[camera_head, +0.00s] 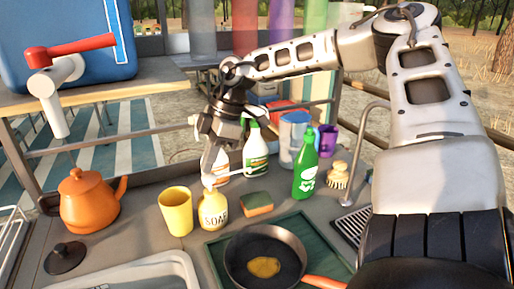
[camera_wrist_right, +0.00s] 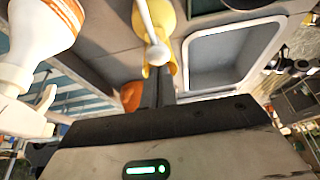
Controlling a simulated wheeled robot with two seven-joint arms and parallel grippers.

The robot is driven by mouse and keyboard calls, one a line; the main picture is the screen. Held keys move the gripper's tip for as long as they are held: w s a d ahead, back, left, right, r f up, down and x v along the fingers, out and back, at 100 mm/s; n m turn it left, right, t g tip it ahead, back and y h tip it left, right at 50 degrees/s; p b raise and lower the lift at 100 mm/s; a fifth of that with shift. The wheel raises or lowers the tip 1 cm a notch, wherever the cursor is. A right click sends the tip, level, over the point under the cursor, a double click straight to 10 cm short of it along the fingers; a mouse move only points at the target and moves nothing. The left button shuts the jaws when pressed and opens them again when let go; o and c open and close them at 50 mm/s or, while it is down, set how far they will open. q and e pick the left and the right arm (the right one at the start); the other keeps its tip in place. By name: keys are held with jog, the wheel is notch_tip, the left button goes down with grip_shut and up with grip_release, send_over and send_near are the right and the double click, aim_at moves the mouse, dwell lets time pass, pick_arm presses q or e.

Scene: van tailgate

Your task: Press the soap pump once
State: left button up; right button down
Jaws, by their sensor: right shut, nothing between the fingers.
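The yellow soap bottle (camera_head: 213,212), labelled SOAP, stands upright on the counter. My right gripper (camera_head: 210,172) is shut and empty, pointing down just above the bottle, over its white pump. In the right wrist view the white pump (camera_wrist_right: 158,53) shows directly in front of the shut fingertips (camera_wrist_right: 157,75), with yellow behind it. I cannot tell whether the fingertips touch the pump or whether it is pressed down. My left gripper is not in view.
A yellow cup (camera_head: 175,211) stands close to the left, a sponge (camera_head: 257,204) to the right. White bottles (camera_head: 256,155) stand behind; one looms close in the wrist view (camera_wrist_right: 38,35). A green bottle (camera_head: 305,170), an orange kettle (camera_head: 88,203) and a pan (camera_head: 240,268) are nearby.

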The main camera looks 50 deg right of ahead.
jog(key=shift+f+b, duration=1.2)
jog(key=shift+f, duration=0.25)
jog(key=shift+s, duration=0.1)
jog(key=shift+r, duration=0.15)
jog(key=shift+r+p, duration=1)
jog(key=shift+r, duration=0.25)
jog(key=shift+r, duration=0.1)
notch_tip(320, 180, up, 6)
jog(key=p, duration=0.4)
